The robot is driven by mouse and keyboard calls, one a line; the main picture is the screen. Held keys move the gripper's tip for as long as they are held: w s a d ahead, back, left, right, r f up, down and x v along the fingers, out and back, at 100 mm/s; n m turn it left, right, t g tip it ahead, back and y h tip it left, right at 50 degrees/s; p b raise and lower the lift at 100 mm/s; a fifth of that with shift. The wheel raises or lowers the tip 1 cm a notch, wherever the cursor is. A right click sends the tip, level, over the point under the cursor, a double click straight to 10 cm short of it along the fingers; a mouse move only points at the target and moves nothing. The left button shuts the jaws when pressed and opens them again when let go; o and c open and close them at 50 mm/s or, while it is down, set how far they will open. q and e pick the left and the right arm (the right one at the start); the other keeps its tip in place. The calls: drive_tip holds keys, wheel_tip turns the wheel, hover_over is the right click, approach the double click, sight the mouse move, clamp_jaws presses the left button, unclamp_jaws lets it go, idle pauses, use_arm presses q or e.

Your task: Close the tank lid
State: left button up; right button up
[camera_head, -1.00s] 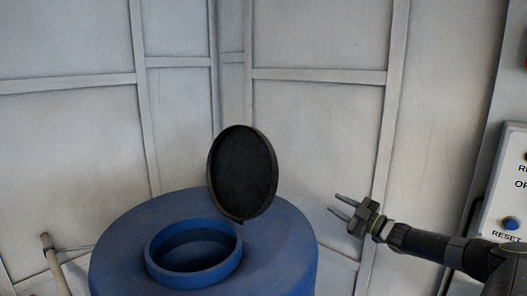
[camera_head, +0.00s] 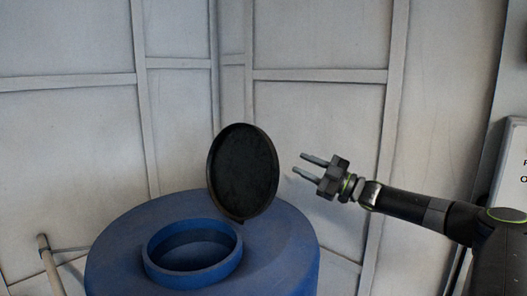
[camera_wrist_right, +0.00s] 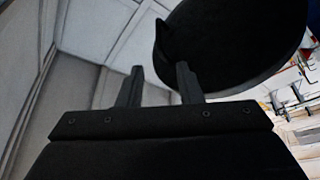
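The blue tank (camera_head: 280,240) stands at the bottom of the head view with its round neck (camera_head: 195,262) uncovered. The black round lid (camera_head: 243,172) stands upright, tilted back, at the right rear of the neck. My right gripper (camera_head: 304,166) is to the right of the lid, apart from it, with its fingers parted, empty and pointing left toward the lid. In the right wrist view my right gripper (camera_wrist_right: 160,80) shows both fingers apart, with the dark lid (camera_wrist_right: 235,40) above and beyond them. My left gripper is not in view.
Pale panelled walls (camera_head: 320,120) stand behind the tank. A white control panel (camera_head: 513,170) is at the right edge. A brown pole (camera_head: 50,265) stands left of the tank. The space between gripper and lid is clear.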

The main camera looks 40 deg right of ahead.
sight(264, 146)
drive_tip(key=shift+p+x, duration=2.95)
drive_tip(key=shift+x, duration=3.9)
drive_tip(key=shift+c, duration=0.3)
clamp_jaws()
